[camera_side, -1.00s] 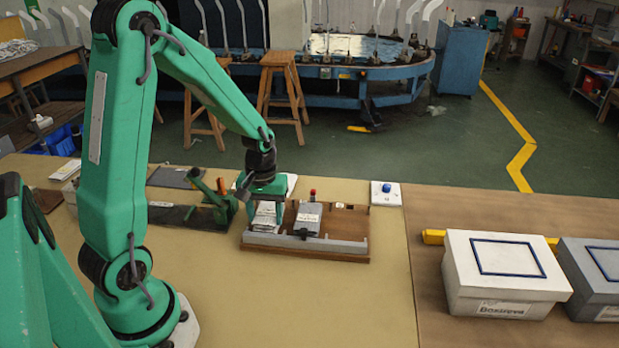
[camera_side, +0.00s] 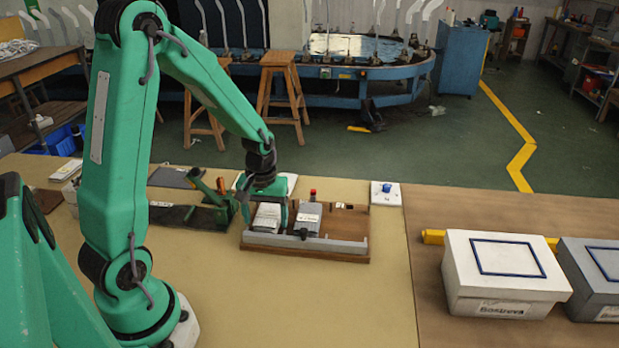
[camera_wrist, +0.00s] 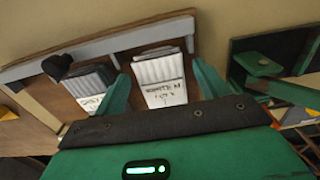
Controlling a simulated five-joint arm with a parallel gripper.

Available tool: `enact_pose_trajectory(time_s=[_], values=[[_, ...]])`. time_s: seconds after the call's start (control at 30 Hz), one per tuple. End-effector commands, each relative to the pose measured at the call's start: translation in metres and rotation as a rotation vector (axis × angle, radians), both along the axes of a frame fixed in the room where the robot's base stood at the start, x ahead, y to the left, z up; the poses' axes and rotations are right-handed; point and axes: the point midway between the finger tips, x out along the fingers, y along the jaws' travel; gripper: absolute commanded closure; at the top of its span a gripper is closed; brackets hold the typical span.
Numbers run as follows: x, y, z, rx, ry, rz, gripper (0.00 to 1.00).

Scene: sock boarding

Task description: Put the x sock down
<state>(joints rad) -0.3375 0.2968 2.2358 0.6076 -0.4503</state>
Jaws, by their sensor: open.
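A pale folded sock with a handwritten label (camera_wrist: 160,80) lies flat in the left part of a wooden tray with a grey front rail (camera_side: 345,246). I cannot read the label surely enough to tell if it is the x sock. My gripper (camera_wrist: 160,70) is open, with one green finger on each side of this sock. In the side view my gripper (camera_side: 267,202) is low over the tray, partly hiding the sock (camera_side: 267,217). A darker grey folded sock (camera_side: 307,217) with a pale label lies beside it, outside my fingers, and also shows in the wrist view (camera_wrist: 83,82).
A green-handled device on a dark base (camera_side: 205,213) stands close to the tray's left. A small box with a blue button (camera_side: 386,192) is behind right. A white lidded box (camera_side: 505,275) and a grey box (camera_side: 597,275) stand right. The front tabletop is clear.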

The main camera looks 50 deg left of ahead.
Motion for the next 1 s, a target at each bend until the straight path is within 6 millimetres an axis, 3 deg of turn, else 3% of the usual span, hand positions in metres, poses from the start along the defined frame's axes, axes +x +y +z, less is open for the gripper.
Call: enact_pose_trajectory(time_s=[0.37,0.8,1.0], values=[[0.001,0.0,0.026,0.001,-0.004,0.0,0.27],[0.001,0.0,0.095,0.001,-0.004,0.0,0.27],[0.0,0.0,0.115,0.001,-0.002,0.0,0.27]])
